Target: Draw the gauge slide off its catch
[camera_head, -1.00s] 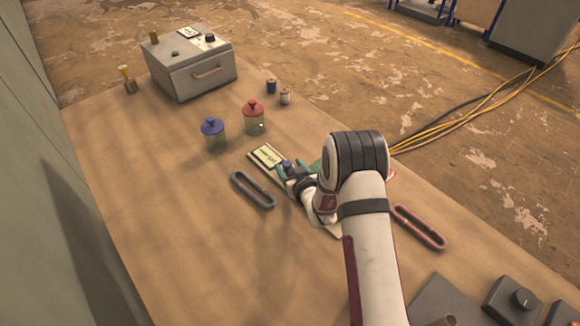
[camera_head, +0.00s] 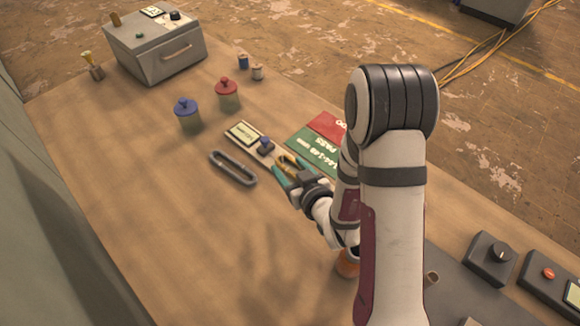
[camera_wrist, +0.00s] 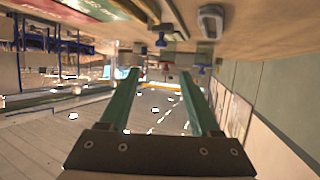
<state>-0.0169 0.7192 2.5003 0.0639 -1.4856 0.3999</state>
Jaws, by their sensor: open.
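The gauge is a flat strip with a pale display (camera_head: 242,132) at its far end, lying on the table in the head view. A small dark-blue knob (camera_head: 266,146) stands on it and also shows in the wrist view (camera_wrist: 160,40). My gripper (camera_head: 287,166), with teal fingers, is just on the near side of the knob, apart from it. A yellowish part shows by the fingertips; I cannot tell what it belongs to. In the wrist view my gripper (camera_wrist: 160,78) is open with nothing held between the fingers. The catch cannot be made out.
A grey slotted loop (camera_head: 233,168) lies left of the gauge, and a green and red board (camera_head: 316,150) lies right. Blue-lidded (camera_head: 187,114) and red-lidded (camera_head: 227,93) jars stand beyond, before a grey box (camera_head: 160,50). Control boxes (camera_head: 491,259) stand near right. The left table is clear.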

